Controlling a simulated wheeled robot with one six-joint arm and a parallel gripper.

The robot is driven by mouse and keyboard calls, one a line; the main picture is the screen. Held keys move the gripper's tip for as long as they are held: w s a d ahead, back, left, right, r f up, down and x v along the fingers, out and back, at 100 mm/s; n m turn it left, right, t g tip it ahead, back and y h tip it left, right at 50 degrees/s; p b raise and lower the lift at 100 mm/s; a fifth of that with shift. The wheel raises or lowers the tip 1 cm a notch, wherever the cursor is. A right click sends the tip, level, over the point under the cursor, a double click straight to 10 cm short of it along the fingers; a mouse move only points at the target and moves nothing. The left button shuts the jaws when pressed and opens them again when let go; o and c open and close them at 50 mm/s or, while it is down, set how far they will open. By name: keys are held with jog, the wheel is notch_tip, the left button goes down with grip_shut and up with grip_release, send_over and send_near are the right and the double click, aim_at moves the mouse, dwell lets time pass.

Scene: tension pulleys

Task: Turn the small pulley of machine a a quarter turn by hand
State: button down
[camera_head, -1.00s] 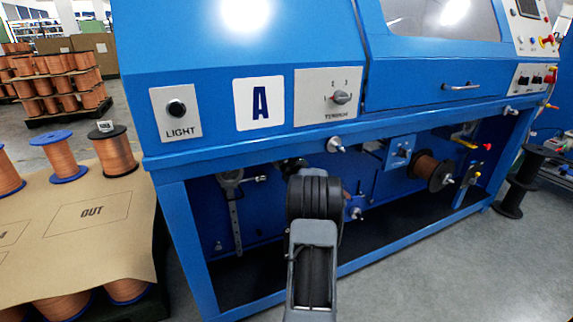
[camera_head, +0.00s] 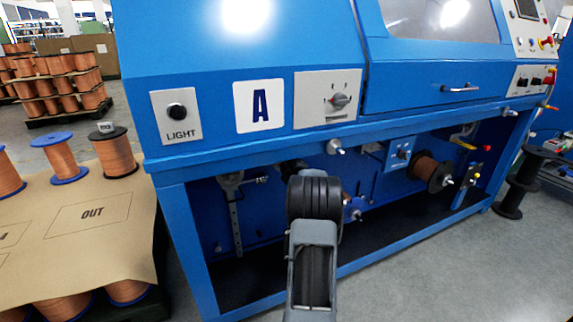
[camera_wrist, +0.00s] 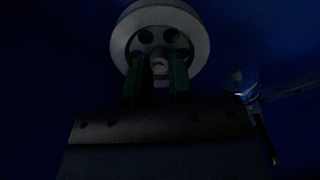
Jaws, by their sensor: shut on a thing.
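The machine with the big letter A (camera_head: 259,105) fills the middle of the head view. A pale grey pulley (camera_wrist: 191,32) with round holes in its face shows at the top of the dim wrist view. My gripper (camera_wrist: 159,66) is there too, its two dark green fingers shut on the pulley's hub at the centre. The exact contact is hard to see in the dark. In the head view my arm reaches under the machine's front ledge and hides the gripper and this pulley.
The blue ledge (camera_head: 240,153) runs above my arm. A metal bar (camera_wrist: 289,88) is right of the gripper.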

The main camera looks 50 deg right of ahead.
jog(key=m+p, duration=1.3)
jog(key=m, duration=1)
jog(key=shift+r+m, duration=0.1)
jog(key=shift+m, duration=0.2)
jog(key=shift+w, duration=0.1)
dwell(0.4)
jog(key=c, duration=1.2)
grip_release()
jog(key=shift+w, duration=0.1)
jog(key=shift+o, duration=0.8)
jog(key=shift+d, duration=0.1)
jog(key=shift+s, duration=0.2)
jog(key=p+v, duration=0.2)
jog(key=v, duration=1.1)
jog(key=shift+s, duration=0.4)
